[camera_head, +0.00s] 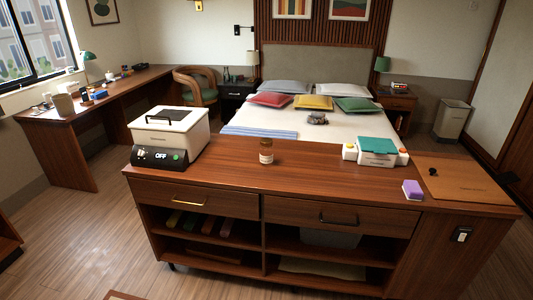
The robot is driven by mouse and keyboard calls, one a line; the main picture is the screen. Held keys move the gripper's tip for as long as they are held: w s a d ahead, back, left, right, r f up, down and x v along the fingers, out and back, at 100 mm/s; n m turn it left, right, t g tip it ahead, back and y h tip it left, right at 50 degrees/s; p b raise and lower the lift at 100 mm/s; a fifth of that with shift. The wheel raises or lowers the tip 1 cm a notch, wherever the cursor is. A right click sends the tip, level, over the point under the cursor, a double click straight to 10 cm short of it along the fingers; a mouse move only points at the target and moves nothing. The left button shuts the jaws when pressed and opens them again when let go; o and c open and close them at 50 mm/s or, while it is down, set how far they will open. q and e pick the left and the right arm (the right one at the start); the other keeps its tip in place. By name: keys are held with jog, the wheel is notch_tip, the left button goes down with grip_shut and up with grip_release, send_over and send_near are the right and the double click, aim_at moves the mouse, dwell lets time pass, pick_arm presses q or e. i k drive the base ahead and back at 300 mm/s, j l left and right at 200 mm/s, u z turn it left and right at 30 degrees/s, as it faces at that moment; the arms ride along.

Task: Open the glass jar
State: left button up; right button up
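A small glass jar (266,156) with a pale label stands upright on the wooden counter (300,175), near the middle of its top. A light brownish lid or cap appears to be on its top, but it is too small to tell how it is fitted. Neither of my grippers shows in the head view.
A white appliance (170,137) reading "OFF" stands at the counter's left. A white box with a green top (376,152), a purple block (412,190) and a brown board (470,182) lie to the right. The counter around the jar is clear. A bed (300,117) stands behind.

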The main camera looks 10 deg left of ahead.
aim_at(265, 154)
jog(key=i+j+z, duration=0.15)
jog(key=i+j, duration=0.2)
jog(key=i+j+z, duration=0.15)
jog(key=i+j, duration=0.2)
jog(key=i+j+z, duration=0.15)
jog(key=i+j, duration=0.15)
jog(key=j, duration=0.2)
jog(key=i+j+z, duration=0.15)
jog(key=i+j, duration=0.15)
jog(key=j, duration=0.2)
